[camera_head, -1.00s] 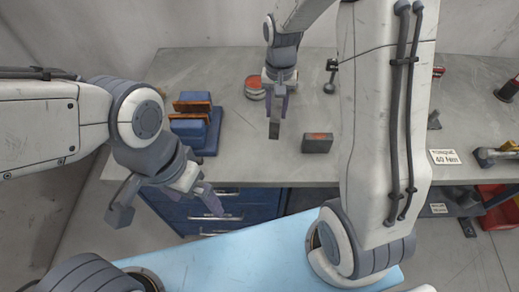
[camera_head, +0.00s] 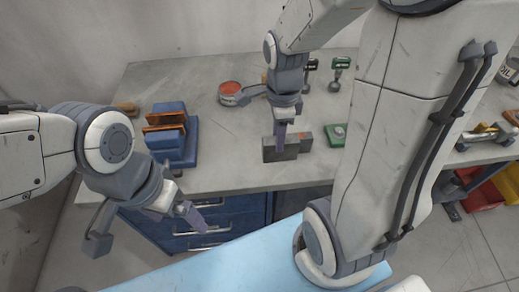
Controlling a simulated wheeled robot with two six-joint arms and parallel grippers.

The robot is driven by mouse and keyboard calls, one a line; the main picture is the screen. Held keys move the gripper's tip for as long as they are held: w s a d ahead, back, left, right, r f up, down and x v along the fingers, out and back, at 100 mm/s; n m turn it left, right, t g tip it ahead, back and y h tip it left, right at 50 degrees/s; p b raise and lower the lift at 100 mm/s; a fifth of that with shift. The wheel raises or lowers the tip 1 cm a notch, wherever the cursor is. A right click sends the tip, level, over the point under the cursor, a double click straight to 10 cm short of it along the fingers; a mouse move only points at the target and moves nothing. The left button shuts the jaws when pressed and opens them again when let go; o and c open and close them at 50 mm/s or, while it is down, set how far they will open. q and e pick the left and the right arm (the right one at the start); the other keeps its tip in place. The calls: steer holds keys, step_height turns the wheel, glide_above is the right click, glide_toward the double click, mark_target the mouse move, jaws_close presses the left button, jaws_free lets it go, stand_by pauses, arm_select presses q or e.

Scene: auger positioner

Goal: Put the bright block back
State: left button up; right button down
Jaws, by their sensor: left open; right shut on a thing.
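My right gripper (camera_head: 281,128) comes down over the grey workbench (camera_head: 235,165) and is shut on a plain grey block (camera_head: 280,150). The block hangs at the fingertips, low over the bench; I cannot tell whether it touches the top. A second grey block (camera_head: 305,143) stands close behind and to its right, partly hidden. I cannot tell which block is the bright one. My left gripper (camera_head: 150,222) is open and empty, in front of the bench by the blue drawers.
A blue vise-like fixture (camera_head: 172,143) with orange-brown faces stands at the left. A red-topped tin (camera_head: 230,92) is behind. A green item (camera_head: 338,134) and a green-handled tool (camera_head: 341,68) are at right. Red bins (camera_head: 485,190) sit lower right. Bench left of the blocks is clear.

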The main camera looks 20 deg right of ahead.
steer(key=w+a+f+p, duration=0.1)
steer(key=w+f, duration=0.2)
steer(key=w+a+f+p, duration=0.1)
steer(key=w+f, duration=0.3)
steer(key=w+a+f+p, duration=0.1)
steer(key=w+f, duration=0.2)
steer(key=w, duration=0.1)
steer(key=shift+w+f+p, duration=0.1)
steer(key=shift+f+p, duration=0.25)
steer(key=shift+f, duration=0.15)
steer(key=c, duration=0.5)
jaws_free()
